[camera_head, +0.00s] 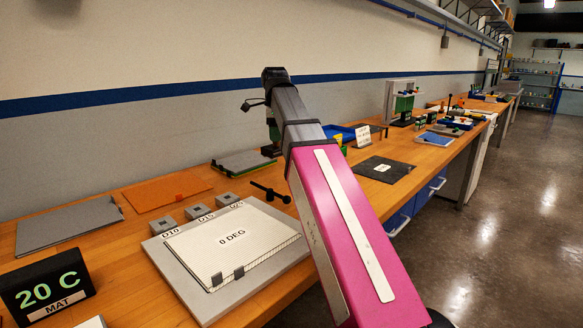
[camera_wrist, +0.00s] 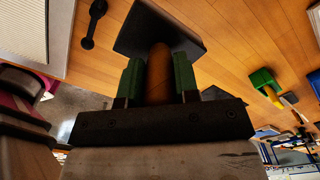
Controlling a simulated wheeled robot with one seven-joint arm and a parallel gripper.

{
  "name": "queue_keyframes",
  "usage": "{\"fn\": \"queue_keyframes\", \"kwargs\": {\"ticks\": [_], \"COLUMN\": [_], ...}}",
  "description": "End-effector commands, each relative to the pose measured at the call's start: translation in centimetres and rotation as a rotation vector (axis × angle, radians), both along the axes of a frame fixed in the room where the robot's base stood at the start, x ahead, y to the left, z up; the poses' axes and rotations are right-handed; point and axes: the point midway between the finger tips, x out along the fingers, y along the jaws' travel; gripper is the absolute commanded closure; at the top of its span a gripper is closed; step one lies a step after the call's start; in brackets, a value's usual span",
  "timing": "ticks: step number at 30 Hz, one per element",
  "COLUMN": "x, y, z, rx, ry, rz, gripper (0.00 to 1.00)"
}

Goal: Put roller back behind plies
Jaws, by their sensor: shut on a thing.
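The plies are a white gridded sheet marked 0 DEG (camera_head: 255,240) on a grey plate (camera_head: 181,285). My gripper (camera_wrist: 158,78) has its green fingers closed around a brown cylindrical handle (camera_wrist: 159,72) with a dark square-edged block (camera_wrist: 150,30) at its far end. In the head view my gripper (camera_head: 273,132) is over the bench's back edge, behind and right of the plies, partly hidden by my arm. A black rod with knobbed ends (camera_head: 272,193) lies just behind the plies; it shows in the wrist view (camera_wrist: 92,24). I cannot tell which of these is the roller.
Several small grey blocks (camera_head: 200,212) sit behind the plies. A grey-green board (camera_head: 244,163), an orange sheet (camera_head: 165,191) and a grey sheet (camera_head: 68,222) lie along the back. A 20 C sign (camera_head: 45,287) stands front left. A dark mat (camera_head: 381,169) lies to the right.

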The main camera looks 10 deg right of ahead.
Motion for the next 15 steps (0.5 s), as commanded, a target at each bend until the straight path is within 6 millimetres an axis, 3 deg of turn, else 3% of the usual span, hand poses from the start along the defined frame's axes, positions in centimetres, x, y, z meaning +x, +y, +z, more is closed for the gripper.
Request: {"fn": "queue_keyframes", "kwargs": {"ticks": [15], "x": [6.7], "y": [-6.7], "z": [-5.5], "rx": [-0.001], "ry": [0.008], "rz": [-0.002], "gripper": [0.93]}}
